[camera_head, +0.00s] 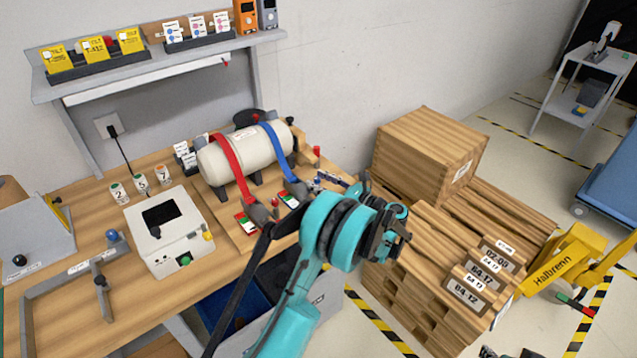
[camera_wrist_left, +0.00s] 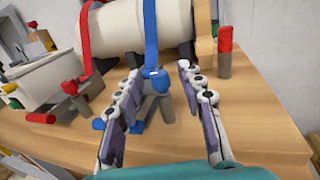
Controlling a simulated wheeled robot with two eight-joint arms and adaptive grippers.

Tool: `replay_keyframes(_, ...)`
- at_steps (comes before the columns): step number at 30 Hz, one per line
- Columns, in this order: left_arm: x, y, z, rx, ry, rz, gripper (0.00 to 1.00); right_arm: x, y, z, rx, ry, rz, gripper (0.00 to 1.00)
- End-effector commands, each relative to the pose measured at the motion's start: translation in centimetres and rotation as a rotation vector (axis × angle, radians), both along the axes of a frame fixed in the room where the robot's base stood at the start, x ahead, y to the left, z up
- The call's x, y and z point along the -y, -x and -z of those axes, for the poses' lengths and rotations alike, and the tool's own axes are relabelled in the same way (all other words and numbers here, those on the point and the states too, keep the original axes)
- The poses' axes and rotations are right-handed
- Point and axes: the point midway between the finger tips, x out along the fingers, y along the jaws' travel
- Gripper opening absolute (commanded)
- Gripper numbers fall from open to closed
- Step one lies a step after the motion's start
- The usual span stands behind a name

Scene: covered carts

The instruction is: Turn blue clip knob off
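In the left wrist view, a blue strap (camera_wrist_left: 150,35) runs down the white cylinder (camera_wrist_left: 110,28) to the blue clip knob (camera_wrist_left: 155,82), which has grey parts below it. The strap (camera_head: 277,143) and cylinder (camera_head: 238,160) also show in the head view. My left gripper (camera_wrist_left: 158,72) is open, with one finger on each side of the knob and a gap visible to each. A blue piece shows beside the left finger. In the head view my left gripper (camera_head: 325,180) is small and partly hidden by my teal wrist. Dark parts at the bottom edge may be my right gripper (camera_head: 505,353); its state is unclear.
A red strap (camera_head: 228,165) with its own clip lies left of the blue one. A red post (camera_wrist_left: 226,50) stands on the board to the right. A white box (camera_head: 165,245) sits on the bench to the left. Wooden crates (camera_head: 425,150) stand right of the bench.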

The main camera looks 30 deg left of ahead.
Motion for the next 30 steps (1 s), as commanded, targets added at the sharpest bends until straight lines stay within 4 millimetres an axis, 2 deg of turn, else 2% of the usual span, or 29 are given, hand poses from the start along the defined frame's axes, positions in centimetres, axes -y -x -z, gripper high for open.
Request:
replay_keyframes(3,-0.87,-0.1,0.0,0.0,0.0,0.0,0.39,0.0,0.0,0.26,0.0,0.0,0.0,0.4)
replay_keyframes(11,-1.03,-0.15,-0.1,-0.001,-0.001,0.001,0.39,0.0,0.0,0.22,0.0,0.0,0.0,0.4)
replay_keyframes(12,-1.03,-0.15,-0.1,-0.001,-0.001,0.001,0.33,0.0,0.0,0.22,0.0,0.0,0.0,0.4)
replay_keyframes(16,-1.02,-0.15,-0.1,-0.001,-0.001,0.001,0.0,0.0,0.0,0.22,0.0,0.0,0.0,0.4)
replay_keyframes(30,-1.04,-0.1,-0.05,-0.001,-0.001,0.061,0.0,0.0,-0.01,0.55,0.0,0.0,0.0,0.4)
